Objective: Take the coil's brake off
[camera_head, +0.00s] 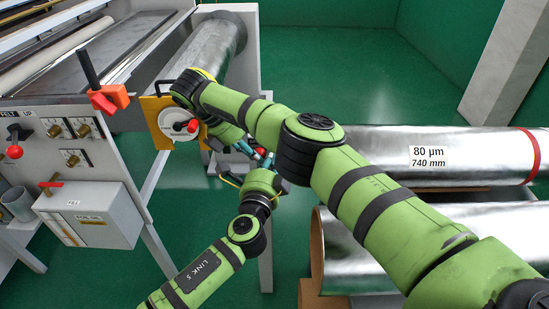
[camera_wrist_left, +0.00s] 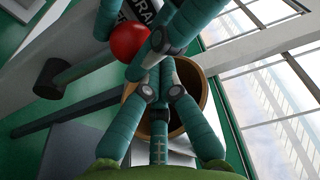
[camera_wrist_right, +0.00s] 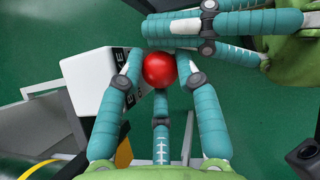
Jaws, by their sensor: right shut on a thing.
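The brake's red ball knob (camera_wrist_right: 159,69) is between the fingers of my right gripper (camera_wrist_right: 158,72), which is shut on it. Beside it is a white block (camera_wrist_right: 92,88) with dark lettering, partly hidden. In the left wrist view the red ball (camera_wrist_left: 129,41) shows near a dark label reading "BRA". My left gripper (camera_wrist_right: 160,30) has its fingers together, close beside the ball and the right fingers; I see nothing held in it. In the head view both grippers meet below the mounted silver coil (camera_head: 212,52), and the knob is mostly hidden by them.
An orange plate (camera_head: 152,103) with a white disc and red handle stands left of the grippers. A control panel (camera_head: 50,130) and a grey box (camera_head: 95,215) are further left. Large foil rolls (camera_head: 380,150) lie at the right, behind my right arm. Green floor is open at the back.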

